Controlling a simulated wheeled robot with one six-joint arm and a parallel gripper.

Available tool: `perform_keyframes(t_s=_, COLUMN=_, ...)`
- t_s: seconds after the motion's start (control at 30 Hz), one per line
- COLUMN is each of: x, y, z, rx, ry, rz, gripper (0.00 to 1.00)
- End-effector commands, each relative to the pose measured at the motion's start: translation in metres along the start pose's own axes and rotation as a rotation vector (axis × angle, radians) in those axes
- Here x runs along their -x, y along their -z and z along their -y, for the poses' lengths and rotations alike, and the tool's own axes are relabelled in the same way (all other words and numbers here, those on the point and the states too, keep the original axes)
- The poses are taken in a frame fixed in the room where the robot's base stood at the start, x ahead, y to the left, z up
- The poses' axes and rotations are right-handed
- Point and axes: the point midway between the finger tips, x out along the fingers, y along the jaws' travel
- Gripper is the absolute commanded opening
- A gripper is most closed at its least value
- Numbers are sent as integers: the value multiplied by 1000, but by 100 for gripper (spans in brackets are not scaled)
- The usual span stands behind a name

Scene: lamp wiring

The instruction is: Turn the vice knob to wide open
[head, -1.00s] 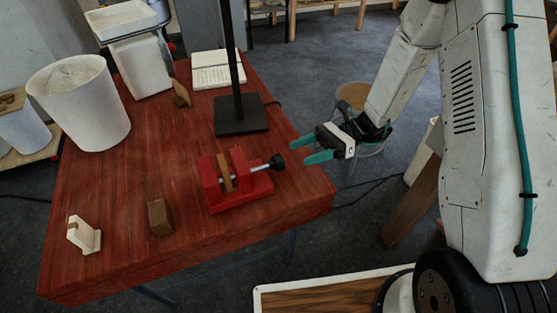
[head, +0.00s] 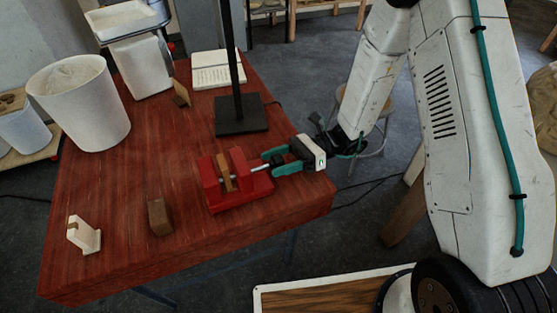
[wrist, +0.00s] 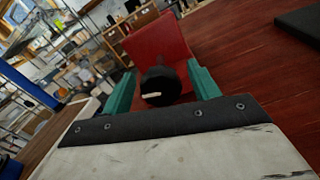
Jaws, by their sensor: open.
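The red vice (head: 240,195) sits near the right end of the red table, with a brown wooden piece (head: 227,172) between its jaws. Its black knob is on the right end of a metal screw (head: 261,167). My gripper (head: 270,163) is at the knob with its teal fingers on either side of it. In the wrist view the dark round knob (wrist: 161,84) is between the two open fingers (wrist: 163,90), with a pale mark on its face. The red vice body (wrist: 160,42) is behind it. I see small gaps beside the knob.
A black stand (head: 241,115) rises behind the vice, and its base also shows in the wrist view (wrist: 302,20). A brown block (head: 160,217) and a cream bracket (head: 84,235) are on the table to the left. A white bin (head: 80,103) and an open notebook (head: 217,70) are farther back.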

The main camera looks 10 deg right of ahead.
Motion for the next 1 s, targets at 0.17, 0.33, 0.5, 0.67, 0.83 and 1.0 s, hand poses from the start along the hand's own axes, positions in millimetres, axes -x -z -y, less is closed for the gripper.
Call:
perform_keyframes(t_s=0.17, x=0, y=0, z=0, rx=0, ry=0, rz=0, gripper=21)
perform_keyframes(t_s=0.33, x=0, y=0, z=0, rx=2, ry=0, rz=0, gripper=17)
perform_keyframes(t_s=0.5, x=1, y=0, z=0, rx=34, ry=1, rz=0, gripper=17)
perform_keyframes(t_s=0.67, x=1, y=0, z=0, rx=110, ry=1, rz=0, gripper=17)
perform_keyframes(t_s=0.83, x=1, y=0, z=-1, rx=230, ry=1, rz=0, gripper=17)
perform_keyframes(t_s=1.0, x=1, y=0, z=-1, rx=350, ry=2, rz=0, gripper=17)
